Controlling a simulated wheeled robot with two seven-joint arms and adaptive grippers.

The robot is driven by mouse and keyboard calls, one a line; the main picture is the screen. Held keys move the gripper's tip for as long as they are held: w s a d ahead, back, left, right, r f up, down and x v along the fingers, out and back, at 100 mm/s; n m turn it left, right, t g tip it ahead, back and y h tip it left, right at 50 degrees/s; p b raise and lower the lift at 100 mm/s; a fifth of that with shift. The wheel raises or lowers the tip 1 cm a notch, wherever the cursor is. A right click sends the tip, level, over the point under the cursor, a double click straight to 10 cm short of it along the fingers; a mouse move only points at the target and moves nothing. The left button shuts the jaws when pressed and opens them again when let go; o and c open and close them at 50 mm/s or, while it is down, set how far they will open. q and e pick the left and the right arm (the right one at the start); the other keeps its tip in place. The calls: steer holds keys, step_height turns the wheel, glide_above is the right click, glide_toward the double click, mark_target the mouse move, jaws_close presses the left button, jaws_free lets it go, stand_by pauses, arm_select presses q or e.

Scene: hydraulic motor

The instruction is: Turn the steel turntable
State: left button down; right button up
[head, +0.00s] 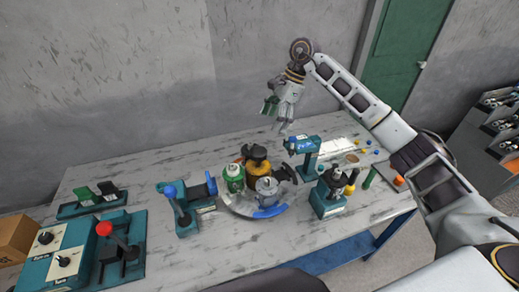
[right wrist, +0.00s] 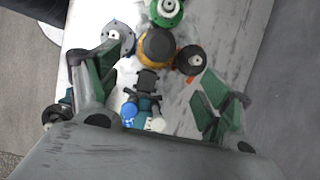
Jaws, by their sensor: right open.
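The steel turntable (head: 240,206) is a round grey disc near the middle of the table, with a blue segment (head: 270,212) on its front rim. Parts stand on it: a green one (head: 234,178), an orange-yellow one (head: 257,160), a grey one (head: 267,188) and a dark one at the right. They hide most of the disc. In the right wrist view the green part (right wrist: 166,10) and the yellow part (right wrist: 157,48) show ahead of the fingers. My right gripper (head: 276,114) is open and empty, raised above the table behind the turntable. My left gripper is not in view.
A teal press-like device (head: 306,152) stands right of the turntable, with another teal fixture (head: 328,196) in front of it. A teal lever station (head: 184,208) stands to the left. Boxes with a red-knobbed lever (head: 104,230) are at the front left. The table's back left is clear.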

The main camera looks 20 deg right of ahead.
mark_target(259, 150)
steer(key=shift+p+x, duration=1.25)
steer(key=shift+x, duration=5.35)
steer(key=shift+c, duration=0.3)
steer(key=c, duration=1.4)
steer(key=shift+o, duration=0.2)
